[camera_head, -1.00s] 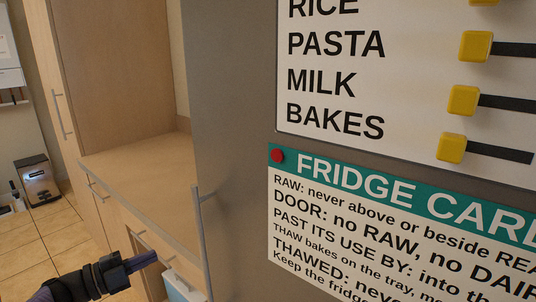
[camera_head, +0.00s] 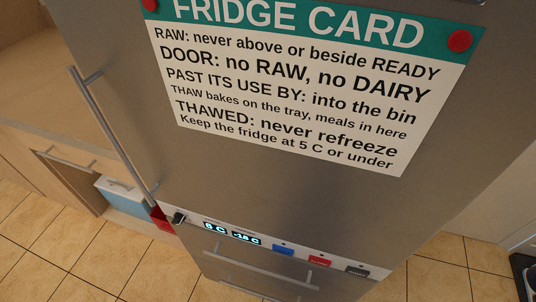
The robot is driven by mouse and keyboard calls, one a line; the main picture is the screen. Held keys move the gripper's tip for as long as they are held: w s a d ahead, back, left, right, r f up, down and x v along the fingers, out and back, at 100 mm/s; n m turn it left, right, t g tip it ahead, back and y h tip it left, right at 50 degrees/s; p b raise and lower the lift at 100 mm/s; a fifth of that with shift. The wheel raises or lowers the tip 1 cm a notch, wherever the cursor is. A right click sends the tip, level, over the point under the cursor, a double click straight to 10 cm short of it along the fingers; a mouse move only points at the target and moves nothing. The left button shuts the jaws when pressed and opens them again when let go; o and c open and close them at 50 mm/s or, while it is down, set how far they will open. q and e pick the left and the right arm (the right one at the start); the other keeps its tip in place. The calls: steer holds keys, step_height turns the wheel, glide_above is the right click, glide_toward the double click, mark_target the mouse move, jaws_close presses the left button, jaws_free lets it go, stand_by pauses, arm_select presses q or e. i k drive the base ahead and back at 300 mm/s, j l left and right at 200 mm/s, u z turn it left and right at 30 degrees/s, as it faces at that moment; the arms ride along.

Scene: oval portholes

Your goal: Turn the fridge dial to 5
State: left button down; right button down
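The fridge (camera_head: 330,200) fills the middle of the view, with its door shut. A control strip (camera_head: 300,257) runs across its front below the upper door. A small black dial (camera_head: 179,218) sits at the strip's left end, with its pointer too small to read. Beside it a lit display (camera_head: 214,228) shows a single digit and C, perhaps 8 or 6. A second display (camera_head: 246,238) reads about -18 C. Neither of my grippers is in view.
A long vertical door handle (camera_head: 115,135) stands out just left of the dial. Blue (camera_head: 283,250), red (camera_head: 319,260) and dark (camera_head: 357,271) buttons line the strip. A fridge card (camera_head: 300,90) hangs above. A lower handle (camera_head: 260,272) sticks out below. Tiled floor (camera_head: 60,240) lies left.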

mark_target(179, 217)
steer(key=j+u, duration=0.1)
steer(key=u, duration=0.9)
steer(key=k+j, duration=0.05)
